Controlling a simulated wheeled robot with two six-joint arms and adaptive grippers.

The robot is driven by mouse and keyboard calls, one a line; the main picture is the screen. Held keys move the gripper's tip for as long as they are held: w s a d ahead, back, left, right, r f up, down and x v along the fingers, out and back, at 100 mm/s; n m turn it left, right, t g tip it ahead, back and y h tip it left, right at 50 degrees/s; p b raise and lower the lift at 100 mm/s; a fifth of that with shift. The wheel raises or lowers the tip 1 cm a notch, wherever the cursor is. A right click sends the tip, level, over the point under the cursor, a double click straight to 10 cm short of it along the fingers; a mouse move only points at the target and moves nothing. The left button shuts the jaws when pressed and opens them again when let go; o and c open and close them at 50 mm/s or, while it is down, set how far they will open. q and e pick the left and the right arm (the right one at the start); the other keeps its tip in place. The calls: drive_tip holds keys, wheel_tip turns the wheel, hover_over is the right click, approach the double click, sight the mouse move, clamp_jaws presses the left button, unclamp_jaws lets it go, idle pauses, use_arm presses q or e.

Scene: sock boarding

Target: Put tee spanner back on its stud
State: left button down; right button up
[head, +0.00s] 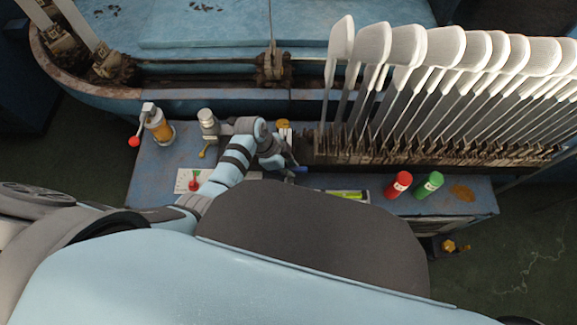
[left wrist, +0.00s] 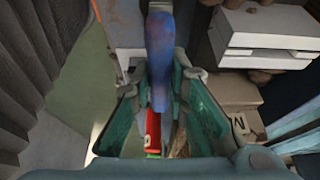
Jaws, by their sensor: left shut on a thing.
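My left gripper (head: 284,160) is over the blue bench, just left of the rack of white boards. In the left wrist view, my left gripper (left wrist: 160,88) is shut on a blue, worn handle that I take to be the tee spanner (left wrist: 160,45). A small blue piece of it (head: 299,170) shows beside the fingers in the head view. The rest of the spanner is hidden by the gripper. I cannot make out its stud in either view. My right gripper is not in view.
The row of white boards (head: 445,48) stands close right of the gripper. A red cylinder (head: 398,185) and a green cylinder (head: 428,186) are on the bench (head: 340,178). An amber-bodied device with a red knob (head: 159,126) and a grey fitting (head: 208,122) stand left.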

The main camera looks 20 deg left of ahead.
use_arm(q)
drive_tip(key=c, duration=1.6)
unclamp_jaws()
drive_tip(key=shift+o, duration=0.2)
drive_tip(key=shift+r, duration=0.25)
drive_tip(key=p+v, duration=0.6)
drive_tip(key=v, duration=0.6)
drive_tip(key=shift+r, duration=0.3)
drive_tip(key=shift+f, duration=0.1)
drive_tip(key=s+a+f+n+y, duration=0.2)
drive_tip(key=s+a+f+n, duration=0.25)
drive_tip(key=s+f, duration=0.5)
drive_tip(key=s+a+f+n+y, duration=0.2)
drive_tip(key=s+a+f+n, duration=0.35)
drive_tip(key=f, duration=0.65)
drive_tip(key=s+a+f+n, duration=0.1)
drive_tip(key=s+f+n, duration=0.1)
drive_tip(key=s, duration=0.7)
drive_tip(key=s+a+f+n+y, duration=0.1)
drive_tip(key=s+f+n, duration=0.1)
drive_tip(key=s, duration=0.7)
drive_tip(key=shift+s+f+n, duration=0.3)
drive_tip(key=shift+s+f, duration=0.1)
drive_tip(key=shift+f, duration=0.05)
